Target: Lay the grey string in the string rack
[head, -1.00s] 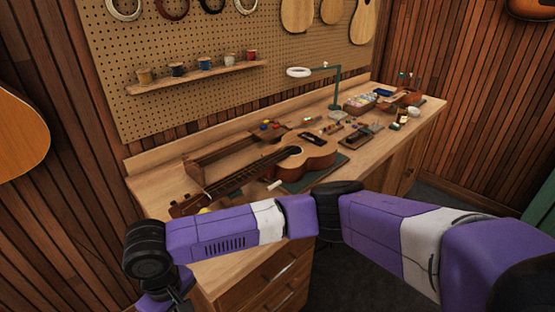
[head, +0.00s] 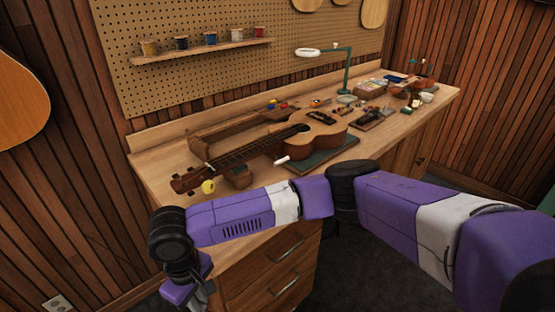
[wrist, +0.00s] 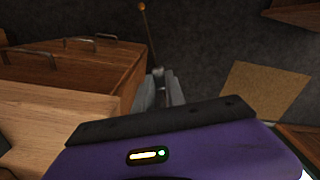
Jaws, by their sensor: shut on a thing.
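In the wrist view, my gripper (wrist: 160,92) has its grey fingers close together, shut on a thin string (wrist: 150,38). The string sticks out beyond the fingertips and ends in a small orange-brown ball. It looks dull grey-brown in this light; I take it for the grey string. The fingers are over the floor, beside the bench drawers. In the head view my gripper is low at the bottom left, in front of the bench, and the string cannot be made out. A long wooden rack (head: 236,126) lies on the bench behind the ukulele; it may be the string rack.
A ukulele (head: 322,137) lies on the bench, its neck on a wooden support (head: 238,177). A yellow round thing (head: 208,187) is near its head. A lamp (head: 347,72) and small items fill the right side. The bench's front left corner is clear. Drawers (wrist: 62,65) are beside my gripper.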

